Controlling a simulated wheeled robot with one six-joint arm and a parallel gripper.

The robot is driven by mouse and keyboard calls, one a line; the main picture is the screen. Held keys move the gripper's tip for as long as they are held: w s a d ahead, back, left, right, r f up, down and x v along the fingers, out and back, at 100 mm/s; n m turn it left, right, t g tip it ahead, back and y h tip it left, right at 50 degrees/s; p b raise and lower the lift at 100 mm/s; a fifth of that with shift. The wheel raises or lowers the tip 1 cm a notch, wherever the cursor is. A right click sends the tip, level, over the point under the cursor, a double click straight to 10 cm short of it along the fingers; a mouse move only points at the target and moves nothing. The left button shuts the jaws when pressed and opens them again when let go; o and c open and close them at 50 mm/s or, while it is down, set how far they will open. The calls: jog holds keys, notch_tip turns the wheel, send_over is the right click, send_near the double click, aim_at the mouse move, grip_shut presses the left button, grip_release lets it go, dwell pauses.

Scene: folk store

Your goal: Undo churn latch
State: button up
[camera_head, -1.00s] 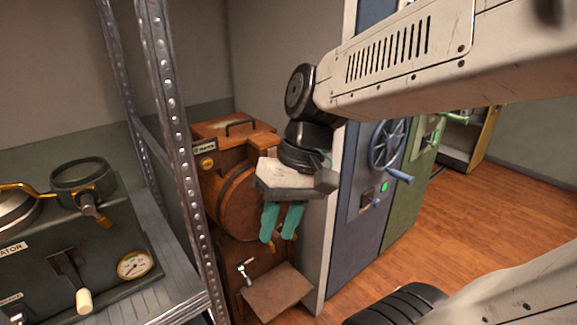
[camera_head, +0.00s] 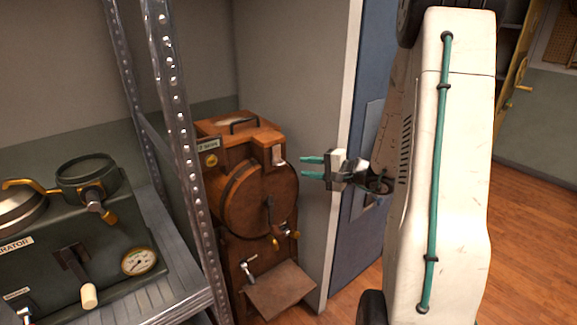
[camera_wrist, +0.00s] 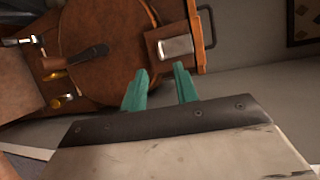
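The wooden churn (camera_head: 245,195) stands behind the metal shelf, with a round drum front. A small pale metal latch plate (camera_head: 278,155) sits at its upper right edge. In the wrist view the latch (camera_wrist: 175,46) lies on a wooden block, just beyond the fingertips. My gripper (camera_head: 303,167) is right of the churn, pointing left at it with teal fingers. In the wrist view my gripper (camera_wrist: 161,72) shows a gap between the fingers and nothing held. The fingertips appear apart from the latch.
A dark crank handle (camera_head: 270,215) projects from the drum. A tap (camera_head: 247,268) and a wooden ledge (camera_head: 280,290) are below. The shelf's metal post (camera_head: 180,150) stands at left, with a green machine (camera_head: 80,245) beside it. A pale wall (camera_head: 312,110) is close behind.

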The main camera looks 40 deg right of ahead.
aim_at(283, 164)
jog(key=x, duration=0.7)
jog(key=shift+a, duration=0.1)
grip_shut()
